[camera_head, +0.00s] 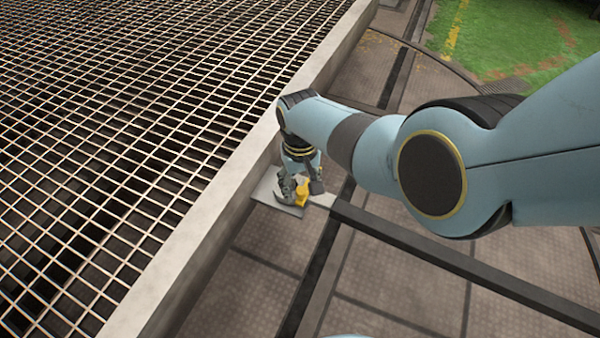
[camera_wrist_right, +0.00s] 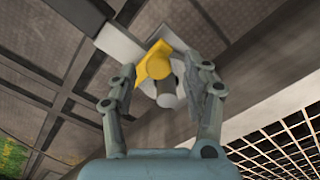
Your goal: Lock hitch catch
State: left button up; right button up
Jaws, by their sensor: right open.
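The hitch catch is a yellow piece (camera_head: 302,192) on a pale metal plate (camera_head: 268,190) beside the wall of the grated platform. In the right wrist view the yellow catch (camera_wrist_right: 158,62) has a grey cylindrical pin or handle (camera_wrist_right: 167,95) sticking out toward the camera. My right gripper (camera_head: 300,190) is at the catch in the head view and partly covers it. In the right wrist view the gripper's fingers (camera_wrist_right: 160,95) are spread, with the grey handle between them. I cannot tell whether either finger touches it. My left gripper is not in view.
A raised platform with a metal grating (camera_head: 120,110) and a pale rim (camera_head: 185,245) fills the left. A dark bar (camera_head: 460,262) runs from the catch toward the lower right. Brown floor panels (camera_head: 395,295) lie around it. Grass (camera_head: 520,40) is at the upper right.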

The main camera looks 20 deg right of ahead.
jog(key=shift+r, duration=3.2)
